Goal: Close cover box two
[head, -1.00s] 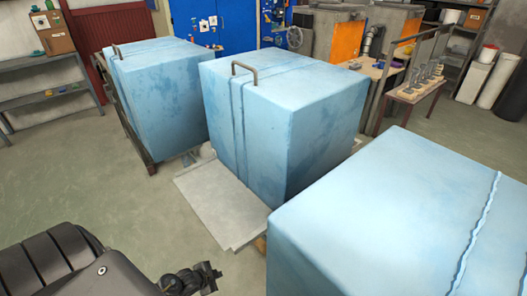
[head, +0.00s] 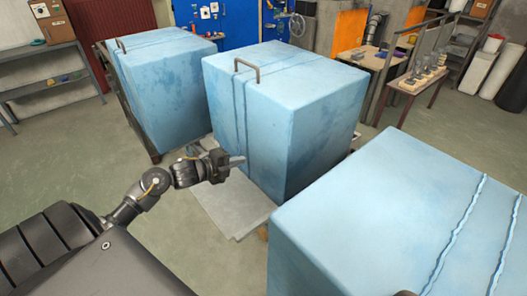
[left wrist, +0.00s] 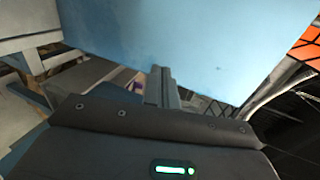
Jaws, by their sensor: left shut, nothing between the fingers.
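Three large pale-blue cover boxes stand in the head view: one at the back left (head: 165,85), a middle one (head: 290,120) and a near right one (head: 390,220). No number shows on them; the middle one is second in the row. It has a dark bar handle (head: 247,68) on its top left edge and sits over a pale base plate (head: 228,205). My left gripper (head: 238,160) is shut and empty, before the middle box's left face; I cannot tell if it touches. In the left wrist view its fingers (left wrist: 160,86) are together beside a blue face (left wrist: 190,40). My right gripper is out of view.
A grey shelf (head: 50,85) stands at the left wall and a blue cabinet (head: 225,22) at the back. A small wooden table (head: 412,85) with metal parts stands behind on the right. The floor at the left is clear.

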